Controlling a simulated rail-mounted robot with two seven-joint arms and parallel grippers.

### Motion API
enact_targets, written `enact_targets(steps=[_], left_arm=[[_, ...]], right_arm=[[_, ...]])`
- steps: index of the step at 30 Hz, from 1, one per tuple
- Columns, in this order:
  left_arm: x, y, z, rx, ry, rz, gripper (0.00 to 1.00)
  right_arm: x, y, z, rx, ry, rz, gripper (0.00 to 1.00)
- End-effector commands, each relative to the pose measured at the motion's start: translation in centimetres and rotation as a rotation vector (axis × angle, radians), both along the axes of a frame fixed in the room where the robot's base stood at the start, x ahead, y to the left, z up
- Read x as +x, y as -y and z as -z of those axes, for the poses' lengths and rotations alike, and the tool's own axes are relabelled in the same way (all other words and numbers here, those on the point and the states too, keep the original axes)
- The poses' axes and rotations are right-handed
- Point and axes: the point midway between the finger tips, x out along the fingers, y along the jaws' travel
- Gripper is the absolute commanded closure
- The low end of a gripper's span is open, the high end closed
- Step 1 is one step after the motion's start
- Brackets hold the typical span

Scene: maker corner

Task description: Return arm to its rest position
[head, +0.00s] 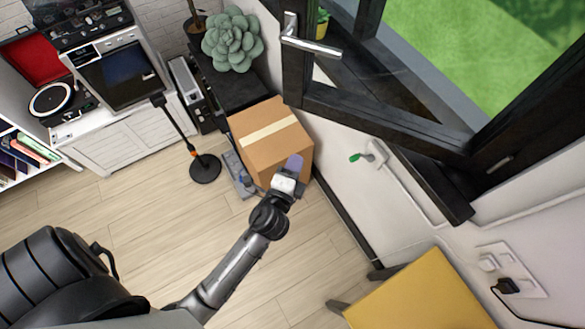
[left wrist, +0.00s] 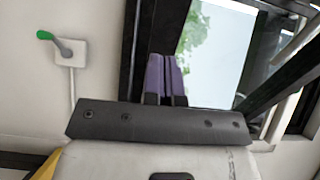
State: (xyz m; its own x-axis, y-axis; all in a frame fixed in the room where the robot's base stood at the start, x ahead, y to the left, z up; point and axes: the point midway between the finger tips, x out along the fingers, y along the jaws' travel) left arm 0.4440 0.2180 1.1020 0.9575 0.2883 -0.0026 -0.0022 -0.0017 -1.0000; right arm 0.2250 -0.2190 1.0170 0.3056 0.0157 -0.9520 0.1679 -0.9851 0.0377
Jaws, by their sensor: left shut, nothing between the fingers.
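My left gripper (head: 294,163) is in the middle of the head view, at the end of my arm that reaches up from the lower left. Its purple fingers are shut and hold nothing. In the head view they appear in front of the cardboard box (head: 270,140); I cannot tell the gap between them. In the left wrist view the shut fingers (left wrist: 166,75) point up toward the dark window frame (left wrist: 144,45). My right gripper does not show in either view.
An open dark-framed window with a silver handle (head: 310,40) swings in at the upper right. A green-tipped wall fitting (head: 372,154) sits below it. A yellow-topped piece of furniture (head: 425,295) stands at the lower right. A round-based stand (head: 205,168) is left of the box. Wooden floor (head: 130,215) lies open at left.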

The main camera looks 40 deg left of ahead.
Motion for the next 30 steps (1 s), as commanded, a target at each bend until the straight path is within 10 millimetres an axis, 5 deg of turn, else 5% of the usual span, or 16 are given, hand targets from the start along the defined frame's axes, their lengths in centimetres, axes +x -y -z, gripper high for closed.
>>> enact_targets(steps=[19, 25, 30], left_arm=[[-1.8, -0.1, 0.3, -0.085, 0.003, -0.032, 1.00], [-3.8, -2.7, 4.2, -0.531, -0.102, -0.295, 1.00], [-7.1, -2.0, 6.8, -1.044, -0.263, -0.527, 1.00]], right_arm=[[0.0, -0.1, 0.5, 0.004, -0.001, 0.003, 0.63], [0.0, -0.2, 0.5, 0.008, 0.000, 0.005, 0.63], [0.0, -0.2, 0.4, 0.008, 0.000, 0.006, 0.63]])
